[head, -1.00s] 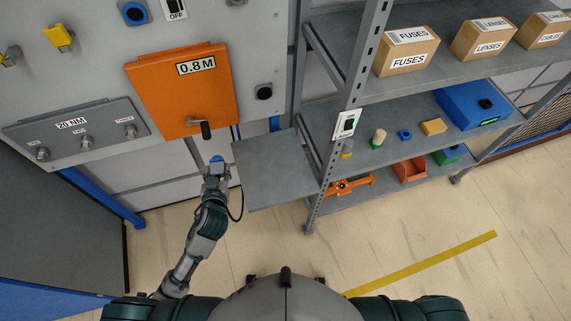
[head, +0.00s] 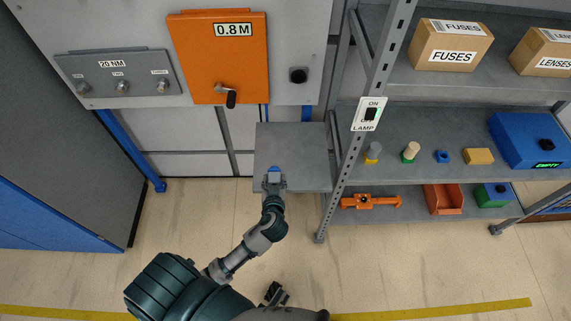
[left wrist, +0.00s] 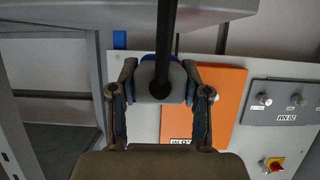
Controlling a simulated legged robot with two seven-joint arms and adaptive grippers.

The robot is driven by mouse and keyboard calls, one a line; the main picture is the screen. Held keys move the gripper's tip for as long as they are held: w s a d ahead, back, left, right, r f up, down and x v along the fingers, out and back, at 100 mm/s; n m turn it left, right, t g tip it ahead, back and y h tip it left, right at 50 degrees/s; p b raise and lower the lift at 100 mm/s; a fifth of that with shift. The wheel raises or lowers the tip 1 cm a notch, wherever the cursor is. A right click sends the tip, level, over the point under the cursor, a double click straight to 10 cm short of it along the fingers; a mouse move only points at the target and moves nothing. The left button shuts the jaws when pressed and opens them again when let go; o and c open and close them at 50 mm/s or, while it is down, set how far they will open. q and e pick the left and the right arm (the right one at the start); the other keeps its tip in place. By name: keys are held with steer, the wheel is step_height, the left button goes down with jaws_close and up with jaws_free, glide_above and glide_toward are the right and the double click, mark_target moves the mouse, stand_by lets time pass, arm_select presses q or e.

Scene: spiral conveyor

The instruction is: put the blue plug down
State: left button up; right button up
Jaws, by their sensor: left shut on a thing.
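My left gripper (head: 274,180) is shut on the blue plug (head: 274,170). In the head view the plug shows as a small blue piece over the front left part of the grey side plate (head: 305,148). Whether it touches the plate cannot be told. In the left wrist view the plug's pale grey body (left wrist: 153,88) sits between the two fingers (left wrist: 160,95), with its blue part behind and a black cable running up from it.
The orange 0.8 M box (head: 217,70) with a crank hangs on the panel behind. A 20 NM switch box (head: 118,75) is left of it. Shelving with a post (head: 372,80) stands right of the plate, carrying small parts, bins and a blue box (head: 527,135). The floor in front is clear.

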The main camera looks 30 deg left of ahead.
arm_select(q)
glide_above(286, 171)
steer(key=shift+s+d+b, duration=0.3)
steer(key=shift+s+d, duration=0.05)
steer(key=shift+d, duration=0.05)
steer(key=shift+w+a, duration=0.2)
steer(key=shift+w, duration=0.15)
steer(key=f, duration=0.1)
steer(key=a+f, duration=0.1)
steer(key=f, duration=0.1)
steer(key=a+f+b, duration=0.1)
steer(key=shift+a+f, duration=0.2)
steer(key=shift+a, duration=0.05)
steer(key=shift+d+r, duration=0.1)
steer(key=shift+d, duration=0.3)
steer(key=o, duration=1.1)
steer(key=shift+d, duration=0.35)
steer(key=shift+o, duration=0.9)
steer(key=shift+d+r, duration=0.2)
steer(key=shift+d, duration=0.15)
arm_select(e)
steer(key=d+r, duration=0.1)
steer(key=r, duration=0.1)
steer(key=d+r, duration=0.1)
steer(key=shift+w+r, duration=0.2)
steer(key=shift+r, duration=0.15)
